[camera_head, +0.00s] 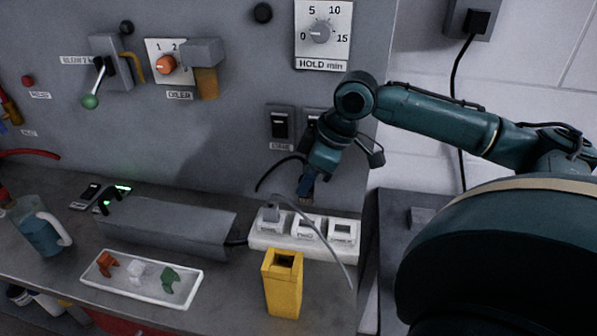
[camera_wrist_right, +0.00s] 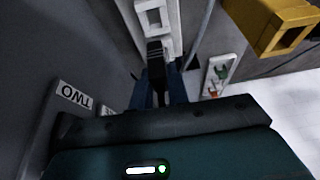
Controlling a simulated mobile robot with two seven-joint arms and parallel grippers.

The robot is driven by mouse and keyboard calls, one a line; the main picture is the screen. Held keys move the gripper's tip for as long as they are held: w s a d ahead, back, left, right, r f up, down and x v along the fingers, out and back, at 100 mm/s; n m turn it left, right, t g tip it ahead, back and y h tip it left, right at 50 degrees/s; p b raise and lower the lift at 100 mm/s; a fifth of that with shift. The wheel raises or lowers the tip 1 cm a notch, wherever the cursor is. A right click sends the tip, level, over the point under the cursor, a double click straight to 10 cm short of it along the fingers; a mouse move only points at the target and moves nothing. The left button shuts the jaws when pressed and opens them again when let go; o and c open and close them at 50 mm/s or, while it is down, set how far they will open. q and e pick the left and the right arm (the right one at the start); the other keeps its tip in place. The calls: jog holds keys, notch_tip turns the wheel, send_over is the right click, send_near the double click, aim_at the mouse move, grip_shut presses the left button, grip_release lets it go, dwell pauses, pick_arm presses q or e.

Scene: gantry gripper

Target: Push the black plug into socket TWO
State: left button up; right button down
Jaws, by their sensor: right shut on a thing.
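My right gripper (camera_head: 306,188) is shut on the black plug (camera_wrist_right: 156,62), in front of the grey panel and above the white socket strip (camera_head: 265,243). In the right wrist view the plug sits between the fingers and points toward the strip (camera_wrist_right: 176,48); I cannot tell the exact gap. In the head view the gripper hides most of the plug, and a black cord (camera_head: 272,172) curves away to the left. A grey plug (camera_head: 269,212) sits in the strip's left socket; the middle socket (camera_head: 305,228) and right socket (camera_head: 343,229) look empty. My left gripper is out of view.
A yellow open-topped holder (camera_head: 283,287) stands in front of the strip. A grey cable (camera_head: 325,240) crosses the strip. A white tray (camera_head: 140,290) and grey housing (camera_head: 165,222) lie left.

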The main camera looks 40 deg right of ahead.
aim_at(306, 200)
jog(key=shift+s, duration=0.2)
jog(key=shift+r+p, duration=0.25)
jog(key=shift+p, duration=0.4)
notch_tip(306, 200, down, 4)
jog(key=shift+r+b, duration=0.25)
jog(key=shift+b, duration=0.55)
jog(key=shift+f+b, duration=0.3)
jog(key=shift+f, duration=0.65)
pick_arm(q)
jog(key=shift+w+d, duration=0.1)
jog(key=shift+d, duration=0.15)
pick_arm(e)
jog(key=shift+w+f, duration=0.1)
jog(key=shift+f, duration=0.3)
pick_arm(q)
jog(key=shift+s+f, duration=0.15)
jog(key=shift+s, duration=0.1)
pick_arm(e)
jog(key=shift+r, duration=0.1)
